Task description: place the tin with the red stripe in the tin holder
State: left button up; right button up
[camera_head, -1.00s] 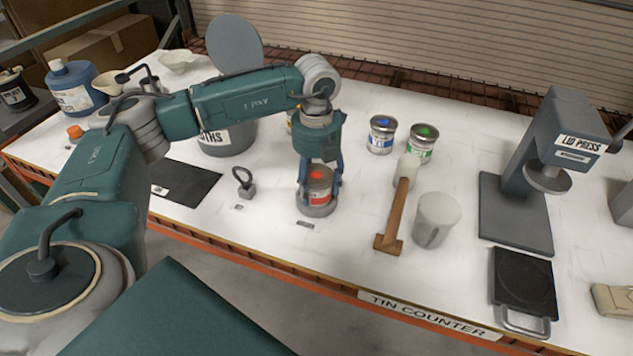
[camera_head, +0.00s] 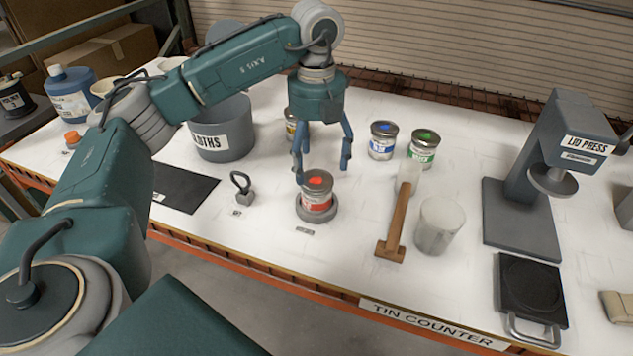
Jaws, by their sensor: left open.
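The tin with the red stripe (camera_head: 317,192) stands upright in the round grey tin holder (camera_head: 317,214) near the counter's front edge, in the head view. It has a red dot on its lid. My left gripper (camera_head: 322,172) is open, with its blue fingers pointing down, above and slightly behind the tin. The fingers look clear of the tin's sides. My right gripper does not show.
A blue tin (camera_head: 382,141) and a green tin (camera_head: 422,147) stand behind right. A mallet (camera_head: 398,215), a cloudy beaker (camera_head: 438,225) and the lid press (camera_head: 550,165) are to the right. A small weight (camera_head: 243,190) and a cloths bin (camera_head: 222,130) are left.

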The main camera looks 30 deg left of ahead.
pick_arm(q)
jog(key=shift+r, duration=1.6)
